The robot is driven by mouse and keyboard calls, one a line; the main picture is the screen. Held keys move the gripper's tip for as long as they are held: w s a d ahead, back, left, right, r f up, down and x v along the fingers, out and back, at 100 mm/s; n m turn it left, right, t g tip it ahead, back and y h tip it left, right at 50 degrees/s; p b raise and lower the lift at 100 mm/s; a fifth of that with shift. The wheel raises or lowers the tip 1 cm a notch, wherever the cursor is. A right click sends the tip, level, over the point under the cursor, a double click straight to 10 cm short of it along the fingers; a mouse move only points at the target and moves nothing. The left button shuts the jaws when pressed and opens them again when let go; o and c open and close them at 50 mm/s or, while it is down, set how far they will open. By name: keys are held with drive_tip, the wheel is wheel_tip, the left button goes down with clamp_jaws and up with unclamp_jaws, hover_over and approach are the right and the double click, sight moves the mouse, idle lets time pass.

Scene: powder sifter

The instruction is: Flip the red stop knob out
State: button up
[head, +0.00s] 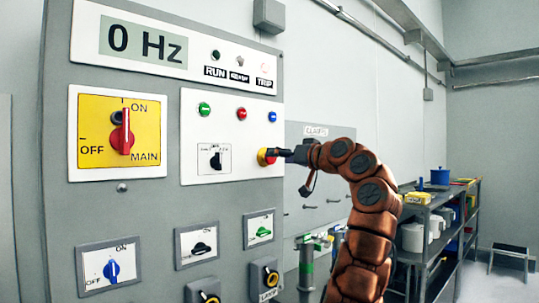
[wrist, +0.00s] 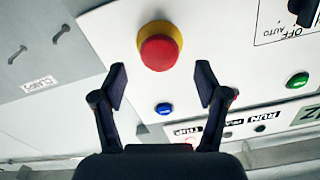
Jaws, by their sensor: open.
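The red stop knob (wrist: 159,52) sits on a round yellow base on the white control panel. In the wrist view it is just beyond and between my open fingertips, with no finger seen touching it. My gripper (wrist: 161,78) is open and empty in the wrist view, with one finger on each side of the knob's lower edge. I cannot tell the exact gap in depth.
A blue button (wrist: 164,108) and a green button (wrist: 297,80) lie near the knob. A black selector switch (head: 215,159) is to its left in the head view. A red main switch (head: 122,132) is farther left. A shelf (head: 440,225) with containers stands at the right.

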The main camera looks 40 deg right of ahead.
drive_tip(key=w+p, duration=0.1)
drive_tip(key=w, duration=0.3)
drive_tip(key=shift+w+d, duration=0.1)
drive_tip(key=shift+w, duration=0.1)
drive_tip(key=shift+f, duration=0.1)
clamp_jaws()
idle(0.3)
